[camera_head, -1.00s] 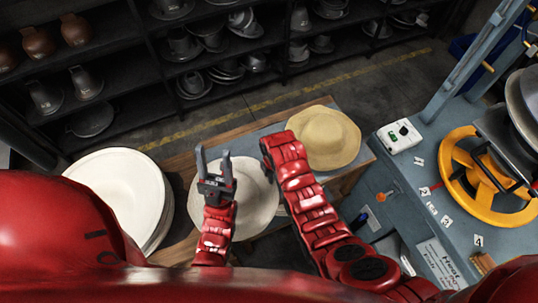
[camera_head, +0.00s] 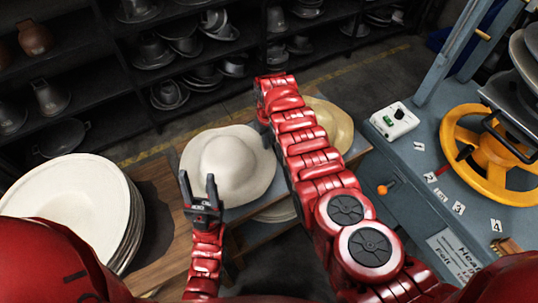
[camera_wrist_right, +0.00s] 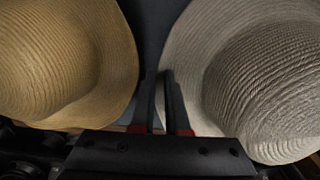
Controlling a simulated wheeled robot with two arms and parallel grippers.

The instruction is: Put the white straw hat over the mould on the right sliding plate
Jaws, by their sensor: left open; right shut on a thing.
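The white straw hat (camera_head: 232,166) is crown up near the table's left side in the head view. My right gripper (camera_wrist_right: 161,100) is shut on its brim, at the edge facing the tan hat; the white hat (camera_wrist_right: 265,85) fills the right of the wrist view. In the head view my right arm hides that gripper's fingers. My left gripper (camera_head: 198,190) is open, with its fingers pointing up at the hat's near left edge; I cannot tell whether they touch. I cannot make out the mould or the right sliding plate.
A tan hat (camera_head: 335,124) lies right of the white hat, partly behind my right arm. A stack of white discs (camera_head: 65,200) stands left. A blue machine with a yellow wheel (camera_head: 452,148) and control box (camera_head: 394,122) stands right. Dark shelves (camera_head: 90,80) line the back.

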